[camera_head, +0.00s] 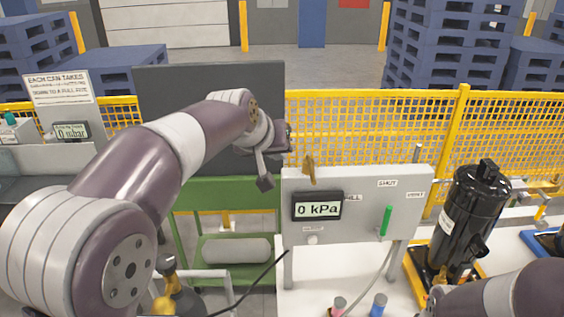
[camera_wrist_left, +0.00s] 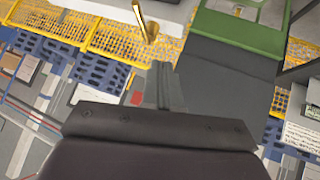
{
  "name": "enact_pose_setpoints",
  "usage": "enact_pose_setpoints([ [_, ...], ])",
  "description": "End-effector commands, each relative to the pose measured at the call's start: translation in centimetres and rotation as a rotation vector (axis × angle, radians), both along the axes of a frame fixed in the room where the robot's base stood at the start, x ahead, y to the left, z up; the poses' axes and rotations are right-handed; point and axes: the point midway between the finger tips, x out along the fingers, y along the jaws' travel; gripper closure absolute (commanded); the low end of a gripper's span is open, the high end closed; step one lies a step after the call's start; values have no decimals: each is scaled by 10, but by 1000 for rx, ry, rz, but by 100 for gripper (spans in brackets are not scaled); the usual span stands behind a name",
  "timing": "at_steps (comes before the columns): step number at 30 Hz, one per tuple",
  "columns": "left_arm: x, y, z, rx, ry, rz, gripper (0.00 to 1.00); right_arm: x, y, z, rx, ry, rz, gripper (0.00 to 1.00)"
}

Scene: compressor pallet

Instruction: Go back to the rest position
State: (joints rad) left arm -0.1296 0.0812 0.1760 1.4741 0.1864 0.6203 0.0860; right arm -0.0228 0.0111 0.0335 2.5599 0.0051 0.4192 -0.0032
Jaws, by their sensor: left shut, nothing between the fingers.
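My left arm comes in from the left and reaches over to the panel's upper left. My left gripper (camera_head: 266,183) points down just left of the grey panel (camera_head: 360,240), with its fingers together and empty. In the left wrist view the closed fingers (camera_wrist_left: 166,85) show near the middle with nothing between them. A brass lever (camera_head: 309,169) stands at the panel's top edge, right of the gripper and apart from it. It also shows in the left wrist view (camera_wrist_left: 147,25). Part of my right arm shows at the lower right; its gripper is out of view.
The panel carries a 0 kPa display (camera_head: 318,206) and a green handle (camera_head: 386,220). A black compressor (camera_head: 465,225) stands at the right. A green frame (camera_head: 205,192) stands behind the left arm. A yellow mesh fence (camera_head: 370,125) runs behind, with blue pallets (camera_head: 455,45) beyond.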

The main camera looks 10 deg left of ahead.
Motion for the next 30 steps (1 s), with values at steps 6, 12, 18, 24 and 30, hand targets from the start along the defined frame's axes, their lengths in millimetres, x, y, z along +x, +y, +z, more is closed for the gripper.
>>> enact_pose_setpoints([
  [6,-1,1,2,0,0,0,100,0,0,0,0,0,0,100],
  [12,-4,4,-16,32,15,-10,100,0,0,0,0,0,0,100],
  [18,-89,36,-146,170,279,-46,100,0,0,-1,0,0,0,100],
  [24,-212,69,-236,250,546,-82,100,0,0,-3,0,0,0,100],
  [30,-266,80,-259,257,651,-76,100,0,0,-4,0,0,0,100],
])
